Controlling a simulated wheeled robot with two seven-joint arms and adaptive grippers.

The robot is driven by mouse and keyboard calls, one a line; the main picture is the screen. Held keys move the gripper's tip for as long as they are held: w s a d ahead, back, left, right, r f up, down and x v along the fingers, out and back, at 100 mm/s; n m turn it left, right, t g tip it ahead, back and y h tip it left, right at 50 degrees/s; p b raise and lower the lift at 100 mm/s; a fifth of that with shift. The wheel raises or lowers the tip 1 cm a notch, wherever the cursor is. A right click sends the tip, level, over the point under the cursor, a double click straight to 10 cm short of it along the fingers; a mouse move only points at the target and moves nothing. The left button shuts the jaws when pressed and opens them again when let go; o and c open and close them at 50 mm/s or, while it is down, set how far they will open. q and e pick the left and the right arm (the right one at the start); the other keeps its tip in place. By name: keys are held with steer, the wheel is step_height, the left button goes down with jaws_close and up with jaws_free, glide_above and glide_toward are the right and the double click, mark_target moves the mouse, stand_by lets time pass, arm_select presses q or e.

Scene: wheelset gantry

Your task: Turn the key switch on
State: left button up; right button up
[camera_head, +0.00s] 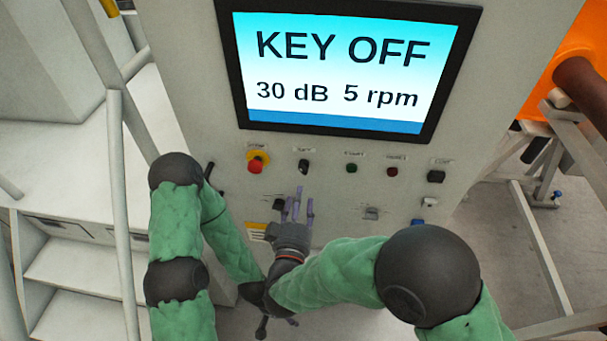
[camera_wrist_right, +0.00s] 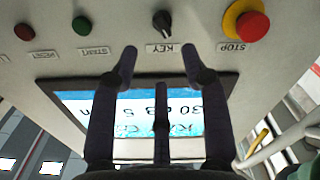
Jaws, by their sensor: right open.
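The key switch (camera_head: 304,166) is a small black knob on the grey panel below the screen. In the wrist view the black knob (camera_wrist_right: 162,22) shows above its upside-down KEY label. The screen (camera_head: 340,65) reads KEY OFF. My right gripper (camera_head: 298,205) is open and empty, its fingers pointing up the panel below the key switch. In the wrist view the gripper's spread fingertips (camera_wrist_right: 159,65) lie on either side of the knob's line, apart from it. My left gripper (camera_head: 272,322) is low by the panel, partly hidden behind my right arm; its opening is unclear.
The red stop button (camera_head: 257,162) on its yellow base is left of the key switch. A green button (camera_head: 351,168), a red button (camera_head: 392,171) and a black knob (camera_head: 436,176) are to the right. Metal steps (camera_head: 75,270) and a railing stand at the left.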

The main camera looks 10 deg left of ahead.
mark_target(304, 171)
steer(key=w, duration=0.9)
steer(key=shift+a+b, duration=0.1)
steer(key=shift+b, duration=0.25)
jaws_close()
